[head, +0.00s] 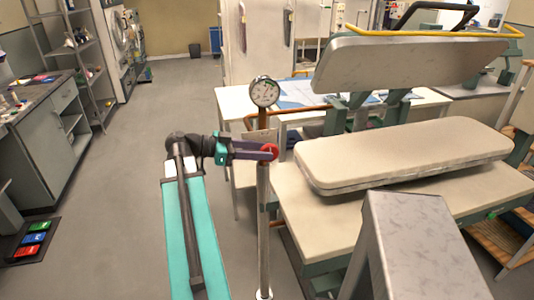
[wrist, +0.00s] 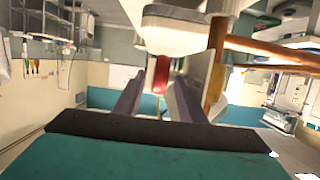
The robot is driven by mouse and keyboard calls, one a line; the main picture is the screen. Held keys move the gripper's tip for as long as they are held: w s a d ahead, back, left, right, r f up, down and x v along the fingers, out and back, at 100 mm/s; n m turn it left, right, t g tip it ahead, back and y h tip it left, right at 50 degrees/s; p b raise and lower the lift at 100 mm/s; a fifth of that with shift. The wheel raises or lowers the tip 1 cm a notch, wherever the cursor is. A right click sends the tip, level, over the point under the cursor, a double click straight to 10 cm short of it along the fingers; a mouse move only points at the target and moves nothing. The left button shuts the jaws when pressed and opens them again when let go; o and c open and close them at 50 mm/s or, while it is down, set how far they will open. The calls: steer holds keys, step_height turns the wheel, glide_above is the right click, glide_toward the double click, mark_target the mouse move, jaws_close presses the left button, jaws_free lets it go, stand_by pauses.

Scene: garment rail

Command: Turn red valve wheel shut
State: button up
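The red valve wheel (head: 270,151) is on the upright pipe (head: 263,230), below a round dial gauge (head: 264,91). My gripper (head: 268,152) reaches it from the left, with its fingertips at the wheel. In the wrist view the wheel (wrist: 160,75) shows nearly edge-on between the two purple-grey fingers of my gripper (wrist: 160,82). The fingers are apart, with a gap visible on each side of the wheel. Part of the wheel is hidden by the fingers in the head view.
A pressing machine with a padded board (head: 400,157) and raised upper pad (head: 410,62) stands right of the pipe. A copper pipe (wrist: 270,50) runs close by on the right in the wrist view.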

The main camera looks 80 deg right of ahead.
steer(key=b+v, duration=0.2)
steer(key=v, duration=0.8)
steer(key=shift+w, duration=0.35)
steer(key=shift+a, duration=0.15)
